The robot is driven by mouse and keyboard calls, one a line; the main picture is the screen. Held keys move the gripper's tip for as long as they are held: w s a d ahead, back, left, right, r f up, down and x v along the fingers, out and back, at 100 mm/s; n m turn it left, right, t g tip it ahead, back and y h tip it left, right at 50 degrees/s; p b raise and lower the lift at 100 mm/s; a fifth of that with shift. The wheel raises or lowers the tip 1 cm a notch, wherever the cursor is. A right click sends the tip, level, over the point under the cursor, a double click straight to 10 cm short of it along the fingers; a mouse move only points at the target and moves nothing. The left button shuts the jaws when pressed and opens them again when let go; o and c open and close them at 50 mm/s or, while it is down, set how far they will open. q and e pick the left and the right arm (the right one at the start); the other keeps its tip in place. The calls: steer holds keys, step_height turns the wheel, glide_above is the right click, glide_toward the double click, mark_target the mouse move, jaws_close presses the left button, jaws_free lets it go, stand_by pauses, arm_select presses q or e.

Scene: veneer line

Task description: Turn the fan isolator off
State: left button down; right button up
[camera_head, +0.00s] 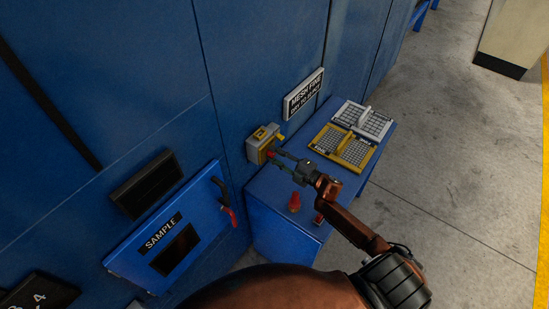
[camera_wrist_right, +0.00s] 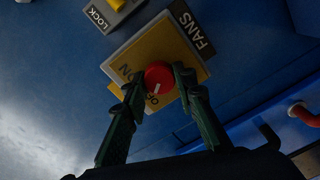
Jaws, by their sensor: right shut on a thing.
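The fan isolator (camera_head: 258,143) is a small grey box with a yellow face on the blue wall, in the middle of the head view. In the right wrist view its yellow plate (camera_wrist_right: 150,45) carries a FANS label and ON and OFF lettering, and a round red knob (camera_wrist_right: 158,73). A white mark on the knob points down in that view, near the OFF lettering. My right gripper (camera_head: 284,158) is at the isolator, its fingers either side of the red knob and shut on it. My left gripper is not in view.
A blue bench (camera_head: 262,190) below holds white and yellow mesh panels (camera_head: 342,147) and red-topped items (camera_head: 294,202). A blue SAMPLE hatch (camera_head: 140,262) with a red-tipped handle is at left. A LOCK-labelled grey box (camera_wrist_right: 112,12) is near the isolator. Open floor lies right.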

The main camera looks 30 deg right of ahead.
steer(key=shift+f+n+b, duration=0.1)
steer(key=shift+n+b, duration=0.5)
steer(key=shift+n, duration=0.5)
steer(key=o, duration=1.2)
steer(key=shift+c, duration=0.2)
steer(key=shift+s+d, duration=0.1)
steer(key=shift+s, duration=0.1)
steer(key=v, duration=1.1)
steer(key=shift+s+d, duration=0.15)
steer(key=shift+s, duration=0.1)
